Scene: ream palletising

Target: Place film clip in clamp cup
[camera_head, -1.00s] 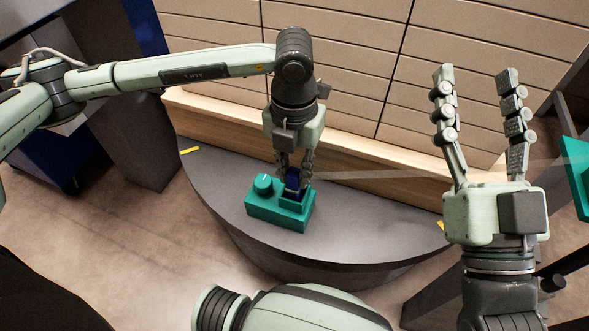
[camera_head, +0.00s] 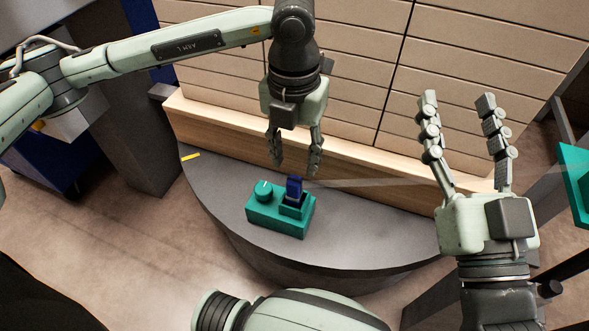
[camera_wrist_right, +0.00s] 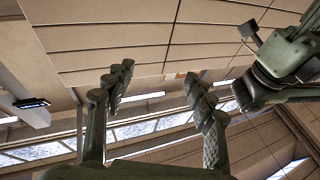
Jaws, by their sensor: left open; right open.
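The blue film clip (camera_head: 294,187) stands upright in the square clamp cup (camera_head: 293,208) on top of a teal block (camera_head: 276,222). The block also carries a round teal knob (camera_head: 263,190) left of the cup. My left gripper (camera_head: 294,168) is open and empty, above and just behind the clip, apart from it, fingers pointing down. My right gripper (camera_head: 459,98) is open and empty with its fingers pointing up, well to the right. Its open fingers also show in the right wrist view (camera_wrist_right: 160,85). The lower part of the clip is hidden inside the cup.
The block sits on a dark half-round table (camera_head: 340,235) with a yellow mark (camera_head: 190,156) at its left. A wooden ledge (camera_head: 225,124) and a panelled wall (camera_head: 350,75) stand behind. The table is clear around the block. A teal panel (camera_head: 577,180) is at the far right edge.

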